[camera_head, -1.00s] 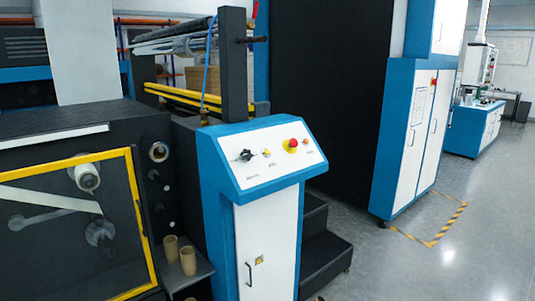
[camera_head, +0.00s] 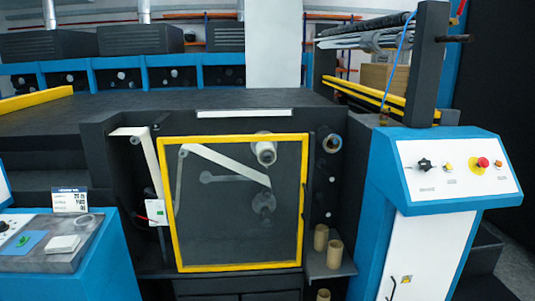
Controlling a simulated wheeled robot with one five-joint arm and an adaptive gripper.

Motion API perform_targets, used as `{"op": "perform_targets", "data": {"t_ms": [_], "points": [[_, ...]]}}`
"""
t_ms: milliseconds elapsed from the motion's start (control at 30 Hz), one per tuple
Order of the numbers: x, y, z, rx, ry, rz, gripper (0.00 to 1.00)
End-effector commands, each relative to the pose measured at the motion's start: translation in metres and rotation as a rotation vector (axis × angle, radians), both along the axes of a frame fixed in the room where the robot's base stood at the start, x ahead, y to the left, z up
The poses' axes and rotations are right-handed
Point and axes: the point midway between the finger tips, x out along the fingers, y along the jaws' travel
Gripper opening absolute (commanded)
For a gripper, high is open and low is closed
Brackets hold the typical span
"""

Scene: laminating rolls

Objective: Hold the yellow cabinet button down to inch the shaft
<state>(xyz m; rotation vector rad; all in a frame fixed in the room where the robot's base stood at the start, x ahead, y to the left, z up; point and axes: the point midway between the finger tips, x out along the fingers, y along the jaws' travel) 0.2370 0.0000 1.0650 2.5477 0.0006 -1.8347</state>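The blue control cabinet (camera_head: 382,195) stands at the right with a sloped white panel on top. On the panel are a black knob (camera_head: 425,164), a small yellow button (camera_head: 447,163), a red mushroom button (camera_head: 483,162) on a yellow ring, and a small control (camera_head: 498,164) at the right end. Left of the cabinet, a yellow-framed window (camera_head: 237,138) shows pale rollers and a web (camera_head: 228,164) behind it. I cannot tell which roller is the shaft. My gripper is not in view.
Cardboard cores (camera_head: 334,253) stand on a dark shelf (camera_head: 330,266) between window and cabinet. A blue bench (camera_head: 75,270) with a white box and a small sign (camera_head: 69,200) stands at the lower left. Dark steps are right of the cabinet; little floor shows.

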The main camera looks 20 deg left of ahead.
Motion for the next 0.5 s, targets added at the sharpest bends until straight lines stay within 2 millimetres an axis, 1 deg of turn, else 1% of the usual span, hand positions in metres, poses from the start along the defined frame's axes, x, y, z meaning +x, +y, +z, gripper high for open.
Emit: {"op": "perform_targets", "data": {"t_ms": [33,67,400,433,500], "points": [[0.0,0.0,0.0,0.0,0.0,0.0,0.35],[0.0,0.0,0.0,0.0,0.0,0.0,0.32],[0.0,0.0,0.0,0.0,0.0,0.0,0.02],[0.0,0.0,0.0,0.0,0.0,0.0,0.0],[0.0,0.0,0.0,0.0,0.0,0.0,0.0]]}}
